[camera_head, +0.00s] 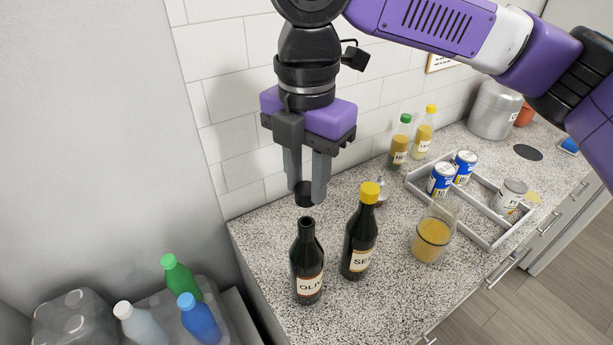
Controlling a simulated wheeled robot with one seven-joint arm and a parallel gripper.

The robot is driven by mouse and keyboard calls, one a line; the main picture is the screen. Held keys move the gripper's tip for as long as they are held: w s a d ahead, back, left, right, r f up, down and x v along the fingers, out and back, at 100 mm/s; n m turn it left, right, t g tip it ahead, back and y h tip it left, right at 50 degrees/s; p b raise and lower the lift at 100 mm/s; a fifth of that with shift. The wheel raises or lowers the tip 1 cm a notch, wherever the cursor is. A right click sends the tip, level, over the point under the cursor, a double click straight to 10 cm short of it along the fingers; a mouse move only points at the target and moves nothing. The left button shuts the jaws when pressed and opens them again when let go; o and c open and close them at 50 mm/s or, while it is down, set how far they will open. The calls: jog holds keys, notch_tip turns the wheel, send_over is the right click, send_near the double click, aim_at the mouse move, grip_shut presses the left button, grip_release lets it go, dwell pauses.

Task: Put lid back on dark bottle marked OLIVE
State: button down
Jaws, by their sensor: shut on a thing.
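The dark bottle marked OLIVE (307,264) stands upright on the speckled counter near its left end. Its neck is open at the top. My gripper (306,190) points down above this bottle and is shut on a small black lid (304,196). The lid is a little above the bottle mouth, apart from it, and looks roughly in line with it in this view. The exact sideways offset in depth cannot be told from one view.
A second dark bottle with a yellow cap (360,232) stands close on the right. A glass of yellow liquid (432,236) and a grey tray (489,240) with cans are further right. A tiled wall (225,130) rises behind. Capped bottles (198,318) stand lower left.

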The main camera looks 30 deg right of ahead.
notch_tip(320, 180, down, 3)
jog(key=shift+r+b, duration=0.1)
jog(key=shift+b, duration=1.05)
jog(key=shift+f+b, duration=0.45)
jog(key=shift+f, duration=0.65)
jog(key=shift+p, duration=0.7)
jog(key=shift+f+p, duration=0.15)
jog(key=shift+p, duration=0.3)
dwell(0.9)
jog(key=c, duration=0.5)
grip_release()
